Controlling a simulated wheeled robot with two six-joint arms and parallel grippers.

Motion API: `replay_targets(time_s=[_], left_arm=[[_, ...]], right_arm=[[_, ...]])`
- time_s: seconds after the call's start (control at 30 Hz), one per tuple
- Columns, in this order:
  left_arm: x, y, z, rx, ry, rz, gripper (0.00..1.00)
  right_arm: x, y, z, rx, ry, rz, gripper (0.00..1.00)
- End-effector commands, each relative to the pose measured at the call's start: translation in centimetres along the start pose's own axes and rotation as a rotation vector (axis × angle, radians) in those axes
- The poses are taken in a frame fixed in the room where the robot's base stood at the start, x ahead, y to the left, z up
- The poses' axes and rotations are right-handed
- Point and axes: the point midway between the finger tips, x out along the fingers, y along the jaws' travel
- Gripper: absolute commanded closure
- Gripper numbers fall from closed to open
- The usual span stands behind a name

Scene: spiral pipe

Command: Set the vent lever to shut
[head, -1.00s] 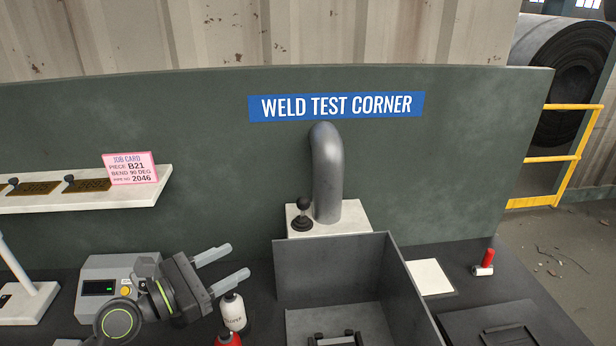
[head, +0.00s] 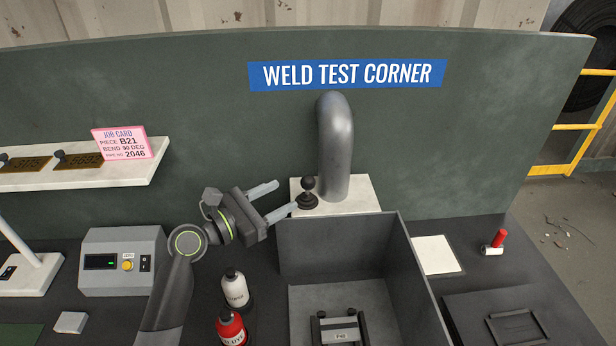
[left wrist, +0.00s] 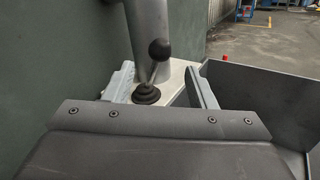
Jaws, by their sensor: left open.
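The vent lever (head: 308,190) is a short stick with a black ball knob on a black ribbed boot. It stands on a white block at the foot of the grey bent pipe (head: 336,150). My left gripper (head: 286,196) is open, with its fingertips just left of the lever. In the left wrist view the lever (left wrist: 153,72) stands between the two open fingers, its knob tilted to the right of its boot; I cannot tell whether a finger touches it. My right gripper does not show.
A dark open-topped bin (head: 345,250) stands right in front of the pipe block. A white bottle (head: 235,290) and a red bottle (head: 231,327) stand below my left arm. A grey control box (head: 122,262) is at the left. The green back panel (head: 230,130) rises behind.

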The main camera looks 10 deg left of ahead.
Motion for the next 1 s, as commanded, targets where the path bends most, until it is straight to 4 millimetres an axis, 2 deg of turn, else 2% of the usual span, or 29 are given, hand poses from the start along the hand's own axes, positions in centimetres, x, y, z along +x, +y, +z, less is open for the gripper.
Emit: replay_targets(time_s=[0.03,0.2,0.4,0.6,0.87,1.0], left_arm=[[1.2,0.1,0.4,-0.005,-0.004,0.000,0.49],[4.7,0.1,0.3,-0.004,-0.003,0.000,0.49],[7.4,0.1,0.1,-0.002,0.000,0.001,0.49],[8.5,0.0,0.0,0.000,0.000,0.002,0.49],[8.6,0.0,0.0,0.001,0.000,0.002,0.49],[8.6,0.0,0.0,0.000,0.000,0.002,0.65]], right_arm=[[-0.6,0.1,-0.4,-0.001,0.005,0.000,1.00],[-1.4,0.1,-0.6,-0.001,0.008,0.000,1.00],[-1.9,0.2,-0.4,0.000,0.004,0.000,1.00],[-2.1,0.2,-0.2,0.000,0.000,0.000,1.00],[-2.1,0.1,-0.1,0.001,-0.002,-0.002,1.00],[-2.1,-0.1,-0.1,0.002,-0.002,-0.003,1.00]])
